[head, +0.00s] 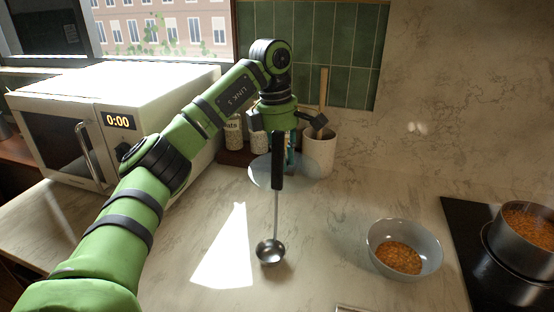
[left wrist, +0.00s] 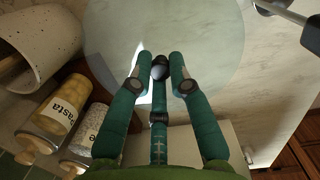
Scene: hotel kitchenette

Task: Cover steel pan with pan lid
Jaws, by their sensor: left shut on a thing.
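The pan lid (head: 262,172) is a clear glass disc with a dark knob, near the back of the counter. In the left wrist view the lid (left wrist: 110,33) fills the upper middle. My left gripper (head: 286,155) points down over it, and its three fingers (left wrist: 160,78) are shut around the knob. I cannot tell whether the lid touches the counter. The steel pan (head: 497,250) sits on the black cooktop at the far right, uncovered, with orange food inside. My right gripper is not in view.
A ladle (head: 270,251) with a black handle overlaps the lid in the head view. A grey bowl (head: 433,262) of orange food stands between lid and cooktop (head: 460,228). A utensil crock (head: 319,155) and jars stand behind; a microwave (head: 60,140) is left.

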